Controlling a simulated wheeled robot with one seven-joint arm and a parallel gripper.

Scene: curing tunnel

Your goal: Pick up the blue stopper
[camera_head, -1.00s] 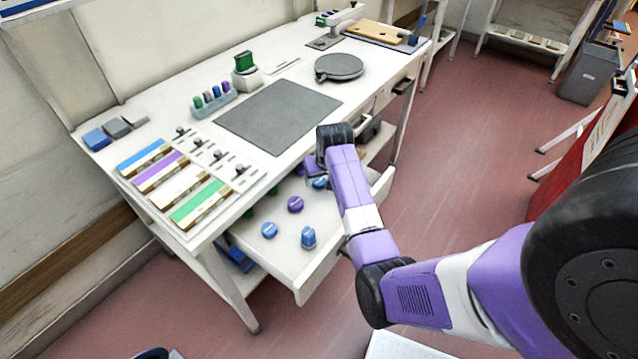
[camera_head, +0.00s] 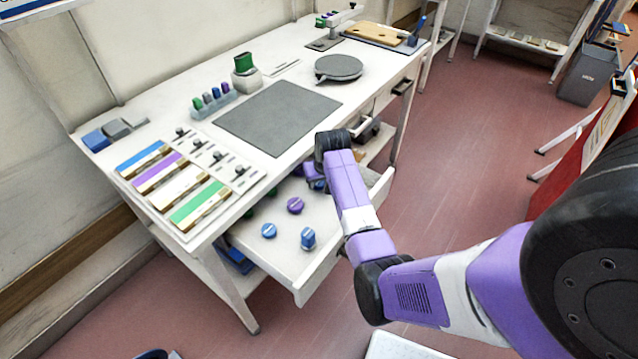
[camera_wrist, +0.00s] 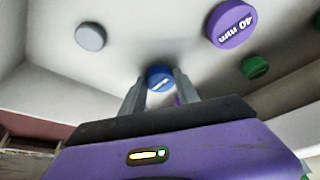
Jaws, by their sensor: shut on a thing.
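In the wrist view my gripper (camera_wrist: 159,86) has its two grey fingers on either side of a blue stopper (camera_wrist: 160,75) with a white mark on its top, and is shut on it. The stopper is at or just above the drawer floor; I cannot tell which. In the head view my arm largely hides the gripper, and a bit of blue (camera_head: 318,184) shows beside the wrist, over the open drawer (camera_head: 290,262). Two other blue stoppers, one round (camera_head: 269,230) and one taller (camera_head: 308,238), stand in the front part of the drawer.
A purple stopper marked 40 mm (camera_wrist: 231,22), a grey one (camera_wrist: 90,37) and a green one (camera_wrist: 255,67) surround the gripper in the wrist view. Another purple stopper (camera_head: 295,205) shows in the head view. The white workbench top (camera_head: 205,128) overhangs the drawer's back.

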